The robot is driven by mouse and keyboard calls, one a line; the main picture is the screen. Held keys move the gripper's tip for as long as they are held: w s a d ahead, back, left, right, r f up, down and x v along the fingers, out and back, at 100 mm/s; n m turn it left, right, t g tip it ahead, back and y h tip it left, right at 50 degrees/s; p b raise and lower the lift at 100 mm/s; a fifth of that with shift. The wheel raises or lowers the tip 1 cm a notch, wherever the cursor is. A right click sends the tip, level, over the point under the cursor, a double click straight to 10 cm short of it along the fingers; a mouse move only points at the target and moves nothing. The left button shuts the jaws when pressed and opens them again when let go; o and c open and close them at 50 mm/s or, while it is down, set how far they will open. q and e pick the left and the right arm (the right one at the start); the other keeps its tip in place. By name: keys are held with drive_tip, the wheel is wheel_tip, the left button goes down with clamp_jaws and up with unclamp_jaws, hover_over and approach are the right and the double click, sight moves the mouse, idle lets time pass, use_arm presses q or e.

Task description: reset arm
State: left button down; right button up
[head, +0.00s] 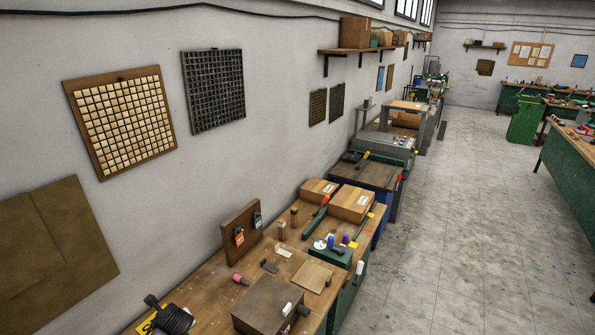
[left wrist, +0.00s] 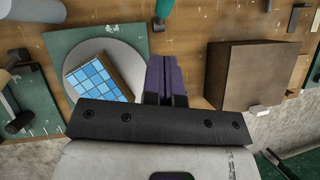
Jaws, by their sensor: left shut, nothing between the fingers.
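My left gripper (left wrist: 166,80) shows in the left wrist view, its two dark fingers together with nothing held between them. It is over a wooden workbench (left wrist: 125,18). Left of the fingers, a small sheet of blue mosaic tiles (left wrist: 92,76) with a wooden edge lies on a grey round disc (left wrist: 128,55). The disc sits on a green board (left wrist: 62,48). Neither gripper shows in the head view, and my right gripper is in no view.
A brown box (left wrist: 250,70) stands right of the fingers in the left wrist view. In the head view the bench (head: 210,290) along the wall carries a dark box (head: 268,306), cardboard boxes (head: 352,204) and small tools.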

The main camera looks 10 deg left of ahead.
use_arm(q)
drive_tip(key=s+d+r+n+t+h, duration=0.1)
drive_tip(key=s+d+r+n+t, duration=0.1)
drive_tip(key=d+r+n, duration=0.65)
drive_tip(key=s+d+r+n+t+h, duration=0.1)
drive_tip(key=s+d+r+n+t, duration=0.3)
drive_tip(key=r+n, duration=0.7)
drive_tip(key=s+d+f+n+g+h+p, duration=0.1)
drive_tip(key=s+d+p, duration=0.1)
drive_tip(key=s+d, duration=0.35)
drive_tip(key=s+d+f+n+h+p, duration=0.1)
drive_tip(key=s+d+f, duration=0.1)
drive_tip(key=s, duration=0.7)
drive_tip(key=s+f+g+p, duration=0.1)
drive_tip(key=s+f+g, duration=0.1)
drive_tip(key=s+f, duration=0.3)
drive_tip(key=s+d+f+n+g+p, duration=0.1)
drive_tip(key=s+f+g, duration=0.2)
drive_tip(key=s, duration=1)
wheel_tip(320, 180, down, 2)
drive_tip(key=shift+s+g+h, duration=0.25)
drive_tip(key=shift+g+h, duration=0.05)
drive_tip(key=shift+h, duration=0.1)
